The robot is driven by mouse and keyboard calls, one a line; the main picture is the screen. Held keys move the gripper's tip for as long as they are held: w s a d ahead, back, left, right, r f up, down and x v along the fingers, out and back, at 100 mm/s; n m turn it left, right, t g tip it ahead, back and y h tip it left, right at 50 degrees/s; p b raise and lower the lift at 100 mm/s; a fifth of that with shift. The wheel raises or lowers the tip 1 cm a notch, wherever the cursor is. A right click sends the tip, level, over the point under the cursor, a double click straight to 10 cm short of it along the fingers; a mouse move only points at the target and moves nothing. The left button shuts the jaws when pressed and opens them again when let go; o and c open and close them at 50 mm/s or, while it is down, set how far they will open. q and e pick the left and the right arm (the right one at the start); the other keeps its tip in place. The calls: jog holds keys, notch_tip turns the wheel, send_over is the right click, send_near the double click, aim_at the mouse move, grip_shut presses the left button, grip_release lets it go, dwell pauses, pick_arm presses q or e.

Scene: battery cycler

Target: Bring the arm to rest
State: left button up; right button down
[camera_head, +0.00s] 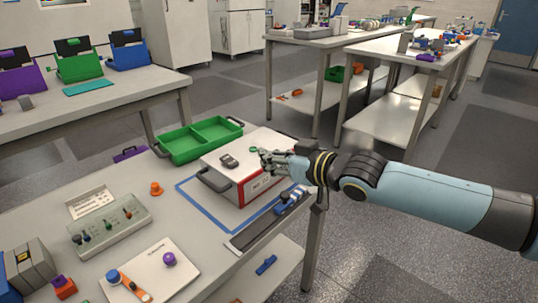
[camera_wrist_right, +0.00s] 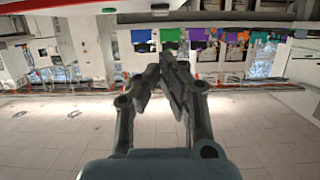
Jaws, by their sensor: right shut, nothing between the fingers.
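My right gripper (camera_head: 266,160) reaches in from the right in the head view. It is at the right side of a white and red box, the battery cycler (camera_head: 232,166), near a green round mark or button on its top. I cannot tell if it touches the box. In the right wrist view the fingers of this gripper (camera_wrist_right: 163,75) come together at the tips with nothing held. My left gripper is not in view.
The cycler stands inside a blue outline (camera_head: 208,213) on the table. A green two-part tray (camera_head: 200,138) is behind it. A dark strip (camera_head: 262,226), a grey panel with knobs (camera_head: 110,221) and a white plate (camera_head: 150,272) lie nearer. Open floor (camera_head: 400,225) is at the right.

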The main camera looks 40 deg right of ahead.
jog(key=s+a+f+g+h, duration=0.1)
jog(key=s+a+g, duration=0.45)
jog(key=s, duration=0.65)
jog(key=s+a+f+g+h, duration=0.1)
jog(key=s+a+g, duration=0.45)
jog(key=s, duration=0.65)
notch_tip(320, 180, down, 30)
jog(key=s+d+g+b, duration=0.2)
jog(key=s+d, duration=0.1)
jog(key=s+f, duration=1.5)
jog(key=s, duration=0.2)
jog(key=shift+d+g+b, duration=0.4)
